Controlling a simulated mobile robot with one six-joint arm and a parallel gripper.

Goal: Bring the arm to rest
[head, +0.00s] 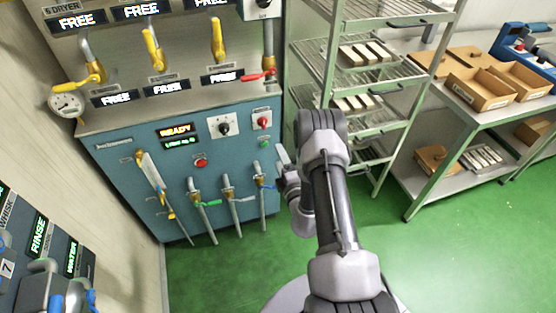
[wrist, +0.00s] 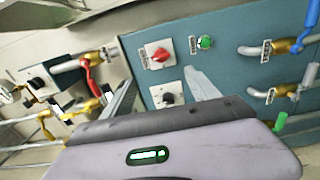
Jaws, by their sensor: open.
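My arm (head: 330,200) rises from the lower middle of the head view and bends at an elbow in front of the wire rack. Its wrist hangs to the left of the elbow. My gripper (wrist: 162,92) faces the blue control panel (wrist: 225,75). Its two grey fingers stand apart with nothing between them in the wrist view. A red knob (wrist: 157,54) and a black knob (wrist: 170,99) on the panel show beyond the gap. I cannot tell whether a finger touches the panel.
The blue machine (head: 120,150) carries several valves and pipes low on its front. A wire rack (head: 385,125) with trays stands right of my arm. A steel table (head: 490,120) with cardboard boxes is farther right. Green floor (head: 480,250) is clear at lower right.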

